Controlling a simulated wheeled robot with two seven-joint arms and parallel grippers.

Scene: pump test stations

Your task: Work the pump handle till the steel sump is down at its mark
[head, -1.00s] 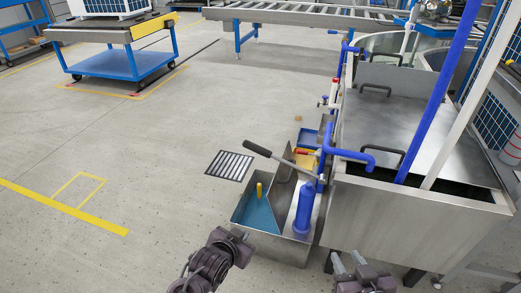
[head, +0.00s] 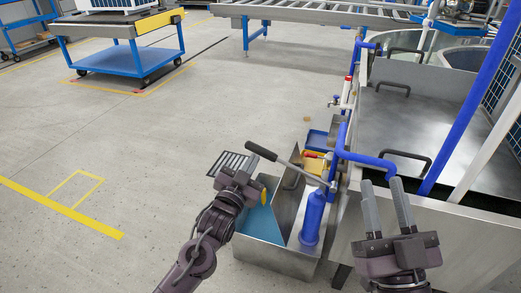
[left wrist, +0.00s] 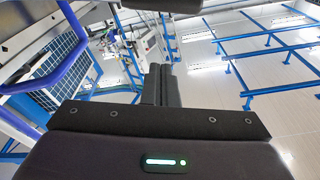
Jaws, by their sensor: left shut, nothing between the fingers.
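The pump handle (head: 290,167) is a steel lever with a black grip, slanting up to the left from a blue pump cylinder (head: 313,218). The steel sump (head: 275,258) is an open metal box with blue-green liquid (head: 262,222) in its left part and a yellow piece (head: 264,196) at the liquid. My left gripper (head: 250,163) is shut and empty, just below and left of the black grip; contact cannot be made out. Its shut fingers show in the left wrist view (left wrist: 161,85). My right gripper (head: 384,182) is open and empty, in front of the large steel tank.
The large steel tank (head: 440,225) with blue pipes (head: 365,157) stands at the right. Blue and yellow bins (head: 317,139) lie behind the sump. Open floor lies to the left.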

